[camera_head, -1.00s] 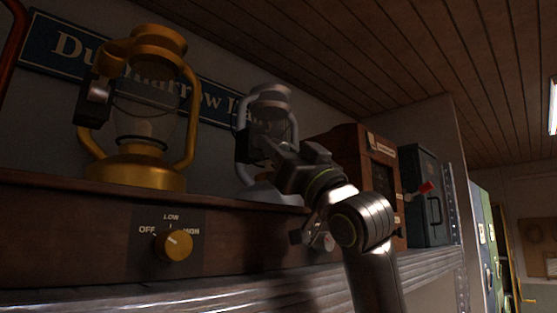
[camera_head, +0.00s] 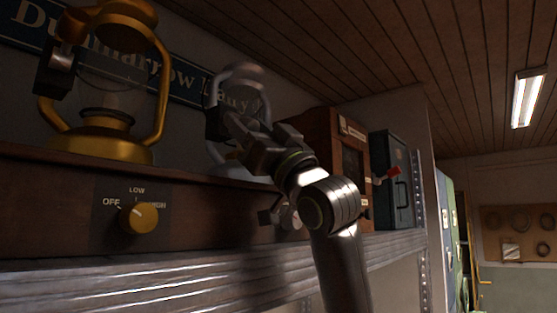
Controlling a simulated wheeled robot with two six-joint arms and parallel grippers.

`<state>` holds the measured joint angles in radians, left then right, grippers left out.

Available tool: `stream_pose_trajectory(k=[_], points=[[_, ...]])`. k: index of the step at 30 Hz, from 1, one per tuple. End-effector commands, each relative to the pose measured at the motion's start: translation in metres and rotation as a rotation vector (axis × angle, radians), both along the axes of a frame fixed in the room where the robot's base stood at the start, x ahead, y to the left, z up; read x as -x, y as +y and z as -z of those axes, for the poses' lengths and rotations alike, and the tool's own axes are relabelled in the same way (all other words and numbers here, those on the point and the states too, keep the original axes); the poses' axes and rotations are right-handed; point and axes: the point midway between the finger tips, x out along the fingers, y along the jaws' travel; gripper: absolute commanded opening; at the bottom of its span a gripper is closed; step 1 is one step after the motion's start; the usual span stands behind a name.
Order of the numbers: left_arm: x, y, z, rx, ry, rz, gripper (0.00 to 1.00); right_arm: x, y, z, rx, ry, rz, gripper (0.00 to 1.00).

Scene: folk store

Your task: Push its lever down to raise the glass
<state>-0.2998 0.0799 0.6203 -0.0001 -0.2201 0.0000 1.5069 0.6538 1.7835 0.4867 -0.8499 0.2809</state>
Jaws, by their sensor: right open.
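A grey lantern (camera_head: 240,76) stands on the wooden shelf unit, with a dark block (camera_head: 214,124) on its left side. My right gripper (camera_head: 236,130) reaches across the lantern's lower front, its tips close to that block. It is open. I cannot tell whether it touches the block or lever. The arm hides much of the lantern's glass and base. A gold lantern (camera_head: 105,152) stands to the left, with clear glass and a similar dark block (camera_head: 55,72) on its left side. My left gripper is not in view.
A gold knob (camera_head: 138,218) marked OFF, LOW and HIGH is on the wooden front (camera_head: 50,210). A wooden cabinet (camera_head: 318,130) and a dark green box (camera_head: 392,165) with a red-tipped handle stand right of the arm. A sign (camera_head: 185,80) hangs behind the lanterns.

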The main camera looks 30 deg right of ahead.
Motion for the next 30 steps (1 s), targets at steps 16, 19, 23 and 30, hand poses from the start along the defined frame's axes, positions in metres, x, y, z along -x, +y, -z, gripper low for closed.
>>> stream_pose_trajectory(k=[16,19,23,30], points=[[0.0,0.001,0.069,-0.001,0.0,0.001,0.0,0.064,-0.031,0.076,0.002,-0.001,0.006,0.48],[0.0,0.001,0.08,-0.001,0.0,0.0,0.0,0.077,-0.036,0.089,0.003,0.0,0.006,0.48],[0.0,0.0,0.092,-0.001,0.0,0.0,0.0,0.091,-0.043,0.103,0.002,0.0,0.004,0.48],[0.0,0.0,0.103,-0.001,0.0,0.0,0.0,0.106,-0.05,0.115,0.0,0.0,0.001,0.48]])
